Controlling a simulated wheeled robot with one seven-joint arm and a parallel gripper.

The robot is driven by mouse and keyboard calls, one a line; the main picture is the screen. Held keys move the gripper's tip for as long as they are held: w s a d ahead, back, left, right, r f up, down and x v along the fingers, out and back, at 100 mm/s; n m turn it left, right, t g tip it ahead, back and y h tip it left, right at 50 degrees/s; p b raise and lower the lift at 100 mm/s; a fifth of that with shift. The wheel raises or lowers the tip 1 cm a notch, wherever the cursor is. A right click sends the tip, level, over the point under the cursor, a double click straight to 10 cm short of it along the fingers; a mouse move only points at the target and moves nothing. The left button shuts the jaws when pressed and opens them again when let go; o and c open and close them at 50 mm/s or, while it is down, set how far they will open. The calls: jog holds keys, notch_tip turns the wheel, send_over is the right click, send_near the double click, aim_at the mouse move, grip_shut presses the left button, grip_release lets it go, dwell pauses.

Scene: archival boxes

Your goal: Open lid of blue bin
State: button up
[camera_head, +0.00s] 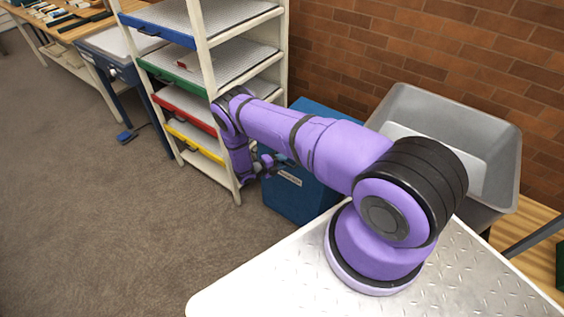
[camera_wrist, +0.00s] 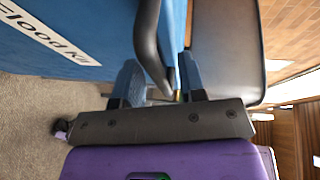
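The blue bin (camera_head: 300,204) stands on the floor beside the shelf rack, partly hidden behind my purple arm. In the wrist view the bin's blue side (camera_wrist: 60,38) fills the upper left, with a white label reading "Flood Kit" (camera_wrist: 48,37). A dark curved handle (camera_wrist: 147,45) runs along the bin's edge. My gripper (camera_wrist: 160,70) has its two fingers apart, with the end of the handle between them; I cannot tell whether they touch it. In the head view my gripper (camera_head: 272,165) is at the bin's near side, small and partly hidden. The lid looks closed, but my arm covers much of it.
A shelf rack (camera_head: 204,62) with colored trays stands left of the bin. A grey tub (camera_head: 505,150) is at the right by the brick wall. A metal-topped surface (camera_head: 270,280) lies in front.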

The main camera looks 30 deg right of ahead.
jog(key=shift+d, duration=0.15)
grip_shut()
jog(key=shift+r, duration=0.1)
